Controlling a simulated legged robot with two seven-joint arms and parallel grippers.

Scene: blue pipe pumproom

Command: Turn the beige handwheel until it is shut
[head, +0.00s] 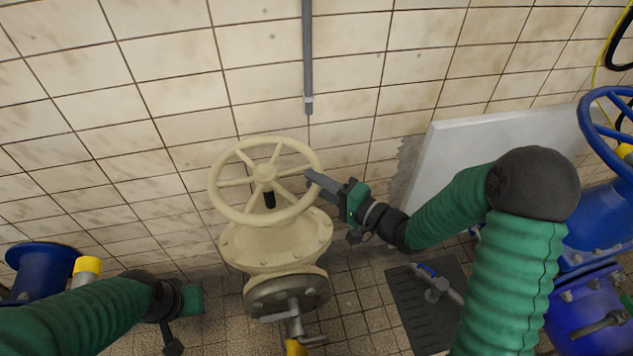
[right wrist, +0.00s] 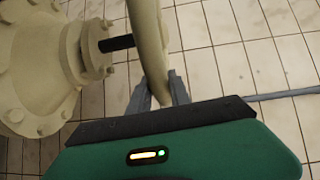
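The beige handwheel (head: 264,172) is a spoked ring on a dark stem above a beige valve body (head: 275,243). It stands mid-view in the head view, in front of the tiled wall. My right gripper (head: 316,180) is at the right side of its rim. In the right wrist view the rim (right wrist: 150,45) passes between the two grey fingers of my right gripper (right wrist: 160,86), which lie close against it on both sides. The dark stem shows to the left there. My left gripper (head: 194,300) is low at left, apart from the wheel; its fingers do not show clearly.
A blue valve with a blue handwheel (head: 606,125) stands at the right. A pale slab (head: 490,140) leans on the wall. A blue pipe flange (head: 42,262) is at the left. A grey pipe (head: 308,55) runs down the wall. A dark mat (head: 410,305) lies on the tiled floor.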

